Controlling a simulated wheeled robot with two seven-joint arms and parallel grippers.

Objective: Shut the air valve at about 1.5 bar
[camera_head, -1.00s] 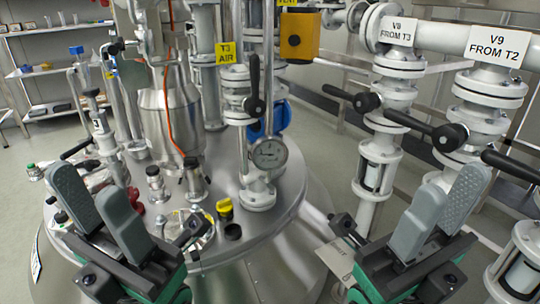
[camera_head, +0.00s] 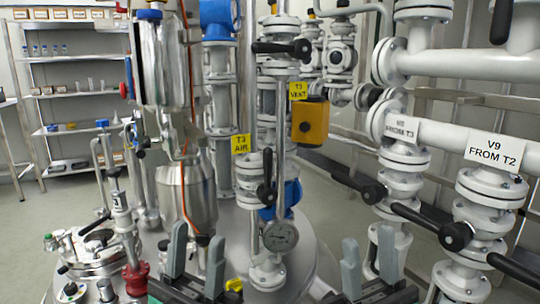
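The yellow "T3 AIR" label (camera_head: 240,144) hangs beside a white flanged valve with a black lever (camera_head: 266,182). The lever stands roughly upright, along the vertical pipe. A round pressure gauge (camera_head: 280,236) sits below it on the same pipework; its dial is too small to read. My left gripper (camera_head: 196,262) is open and empty at the bottom, left of and lower than the lever. My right gripper (camera_head: 370,266) is open and empty at the bottom, right of the gauge. Neither touches the valve.
A steel vessel lid (camera_head: 315,262) carries the fittings, with a steel cylinder (camera_head: 187,195) left of the valve. An orange box (camera_head: 310,122) is near the "T3 VENT" label (camera_head: 298,91). White V9 pipes (camera_head: 455,65) with black handles stand right. Shelves (camera_head: 75,90) stand back left.

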